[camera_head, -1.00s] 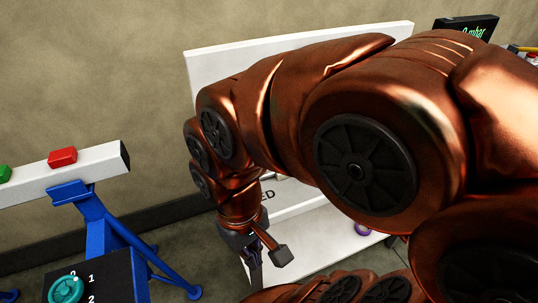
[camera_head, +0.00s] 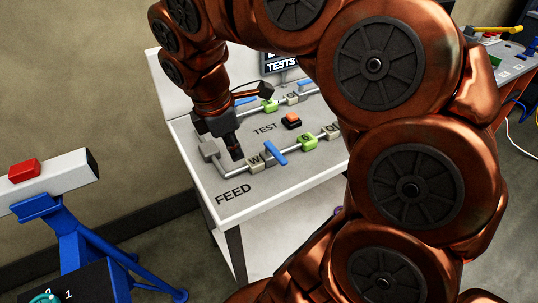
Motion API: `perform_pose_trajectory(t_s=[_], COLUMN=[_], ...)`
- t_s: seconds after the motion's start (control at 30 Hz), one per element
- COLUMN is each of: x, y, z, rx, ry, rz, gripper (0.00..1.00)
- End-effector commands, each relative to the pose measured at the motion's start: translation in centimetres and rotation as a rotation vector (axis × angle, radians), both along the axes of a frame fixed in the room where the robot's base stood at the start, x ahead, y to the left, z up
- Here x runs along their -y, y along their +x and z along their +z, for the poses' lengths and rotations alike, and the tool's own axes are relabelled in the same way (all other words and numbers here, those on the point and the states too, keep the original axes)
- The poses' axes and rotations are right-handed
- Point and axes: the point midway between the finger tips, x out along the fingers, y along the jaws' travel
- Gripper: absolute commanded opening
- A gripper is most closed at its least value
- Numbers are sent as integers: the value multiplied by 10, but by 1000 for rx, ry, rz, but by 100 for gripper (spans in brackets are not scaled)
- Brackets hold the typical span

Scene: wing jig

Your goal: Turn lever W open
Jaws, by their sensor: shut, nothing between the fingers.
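A block marked W (camera_head: 257,162) sits on the front pipe of the bench, just behind the word FEED. A blue lever (camera_head: 277,155) stands just right of this block, slanting across the pipe line. The view does not show clearly how the lever joins the valve. My gripper (camera_head: 237,154) points down over the bench, a little left of the W block. It is shut and empty, and appears apart from the lever. My wrist hides part of the bench behind it.
A green block (camera_head: 308,141) is farther right on the same pipe. A red-orange button (camera_head: 292,118) is by the word TEST. A back pipe carries another green block (camera_head: 270,105) and blue levers. A blue stand with a white beam (camera_head: 60,181) is at left.

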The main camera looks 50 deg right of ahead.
Motion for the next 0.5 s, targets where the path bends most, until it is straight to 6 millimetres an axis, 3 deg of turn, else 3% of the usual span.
perform_pose_trajectory(t_s=[0.2, 0.5], x=[33, 37], y=[12, 12], z=[10, 11], rx=[-31, -34], ry=[-16, -19], rz=[128, 146], gripper=[0, 0])
